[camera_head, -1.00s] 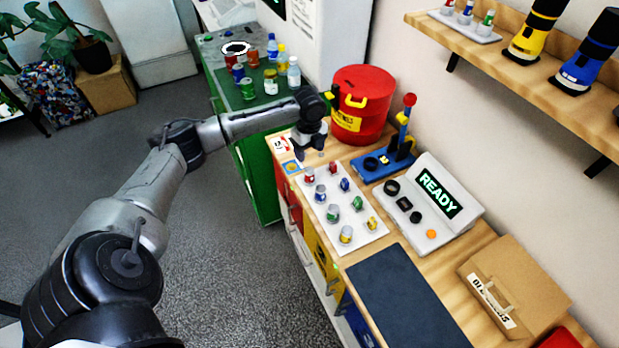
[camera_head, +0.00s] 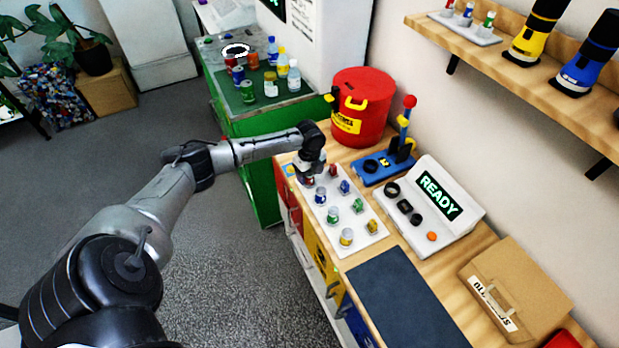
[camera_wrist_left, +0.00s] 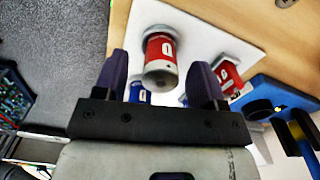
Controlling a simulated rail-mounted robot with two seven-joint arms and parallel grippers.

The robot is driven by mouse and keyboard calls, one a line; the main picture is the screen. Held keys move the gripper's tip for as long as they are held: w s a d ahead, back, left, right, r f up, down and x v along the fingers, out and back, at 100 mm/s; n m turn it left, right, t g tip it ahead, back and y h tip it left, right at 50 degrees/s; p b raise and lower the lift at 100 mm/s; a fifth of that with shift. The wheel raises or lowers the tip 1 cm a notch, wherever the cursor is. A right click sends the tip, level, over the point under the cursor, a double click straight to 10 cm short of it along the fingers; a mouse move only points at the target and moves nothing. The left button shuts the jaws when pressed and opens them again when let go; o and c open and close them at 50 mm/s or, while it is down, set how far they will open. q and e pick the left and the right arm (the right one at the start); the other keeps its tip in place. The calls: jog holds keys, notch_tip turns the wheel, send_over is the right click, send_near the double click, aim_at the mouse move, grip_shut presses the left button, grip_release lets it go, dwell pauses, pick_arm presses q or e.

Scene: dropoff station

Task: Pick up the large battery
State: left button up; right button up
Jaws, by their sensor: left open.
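A white tray (camera_head: 352,246) on the wooden bench holds two columns of batteries in red, blue, green and yellow. In the left wrist view the large red battery (camera_wrist_left: 161,48), with a grey end, shows between the fingers of my left gripper (camera_wrist_left: 158,64). The left gripper is open, with a finger on each side of it; I cannot tell whether either touches it. In the head view this gripper (camera_head: 309,177) is low over the tray's far left corner and hides that battery. A smaller red battery (camera_wrist_left: 228,76) is beside the right finger. My right gripper is not in view.
A red bin (camera_head: 362,105) and a blue stand with a lever (camera_head: 384,165) are behind the tray. A console reading READY (camera_head: 437,200) stands to its right. A dark mat (camera_head: 405,300) lies clear in front.

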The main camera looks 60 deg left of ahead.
pick_arm(q)
jog(key=shift+f, duration=0.35)
jog(key=c, duration=1)
jog(key=shift+c, duration=0.3)
jog(key=shift+r, duration=0.15)
